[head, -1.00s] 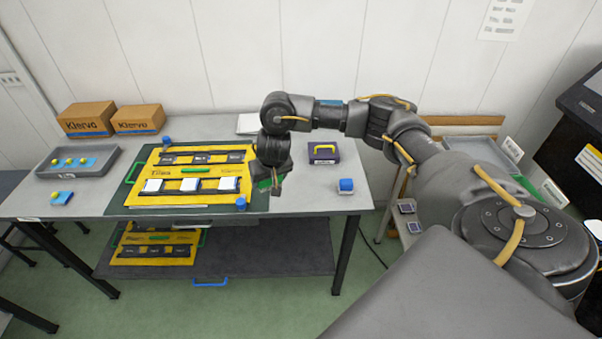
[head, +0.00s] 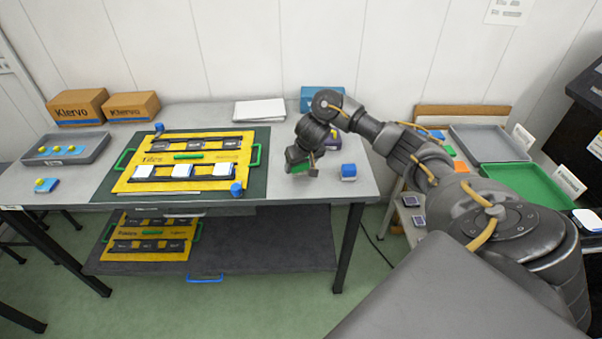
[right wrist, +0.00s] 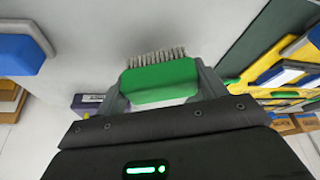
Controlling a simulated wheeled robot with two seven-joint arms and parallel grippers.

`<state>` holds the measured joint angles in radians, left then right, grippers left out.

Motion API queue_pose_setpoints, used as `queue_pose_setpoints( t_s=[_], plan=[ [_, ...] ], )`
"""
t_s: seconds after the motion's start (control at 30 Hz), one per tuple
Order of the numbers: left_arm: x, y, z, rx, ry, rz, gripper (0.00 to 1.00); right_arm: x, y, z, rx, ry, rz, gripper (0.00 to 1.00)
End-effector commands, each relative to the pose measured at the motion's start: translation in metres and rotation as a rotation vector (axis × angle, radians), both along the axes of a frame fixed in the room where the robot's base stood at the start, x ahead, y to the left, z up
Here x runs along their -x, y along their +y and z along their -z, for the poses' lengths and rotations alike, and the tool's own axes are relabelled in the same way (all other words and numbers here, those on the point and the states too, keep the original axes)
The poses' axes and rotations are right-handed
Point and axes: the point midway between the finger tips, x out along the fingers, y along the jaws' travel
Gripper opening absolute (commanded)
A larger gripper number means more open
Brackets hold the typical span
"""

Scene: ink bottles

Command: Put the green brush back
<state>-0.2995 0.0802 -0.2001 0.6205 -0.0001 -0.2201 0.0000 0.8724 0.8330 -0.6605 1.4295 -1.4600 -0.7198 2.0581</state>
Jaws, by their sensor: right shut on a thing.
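The green brush (right wrist: 160,82) is between the fingers of my right gripper (right wrist: 160,90) in the right wrist view, its pale bristles pointing away from the gripper. In the head view my right gripper (head: 303,170) is over the grey table, right of the dark mat, and only a bit of green brush (head: 299,168) shows at its jaws. I cannot tell whether the brush touches the table. My left gripper is not in view.
A yellow tile board (head: 150,183) lies on a dark green mat (head: 262,140) to the left. A dark purple box (right wrist: 88,101) is partly hidden behind the gripper in the head view. White sheets (head: 259,111) lie at the back. A green tray (head: 525,185) is at the right.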

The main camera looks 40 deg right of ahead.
Motion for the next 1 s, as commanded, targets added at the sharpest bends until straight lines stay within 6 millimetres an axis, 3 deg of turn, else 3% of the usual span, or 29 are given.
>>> queue_pose_setpoints(
  t_s=[0.03,0.13,0.6,0.63,0.77,1.0],
  plan=[
    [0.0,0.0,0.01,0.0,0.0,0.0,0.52,0.001,0.002,0.016,-0.003,0.004,-0.001,0.52],
    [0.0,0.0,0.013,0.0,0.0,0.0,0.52,0.001,0.002,0.024,-0.002,0.004,0.0,0.52],
    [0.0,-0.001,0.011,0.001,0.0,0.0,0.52,0.0,0.002,0.029,-0.001,0.003,-0.002,0.52],
    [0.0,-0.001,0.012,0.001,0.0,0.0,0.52,0.0,0.002,0.028,-0.001,0.002,-0.002,0.74],
    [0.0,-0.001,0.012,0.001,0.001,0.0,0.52,0.0,0.002,0.028,-0.001,0.002,-0.002,0.92],
    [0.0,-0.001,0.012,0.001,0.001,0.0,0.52,0.0,0.002,0.028,-0.001,0.002,-0.001,0.92]
  ],
)
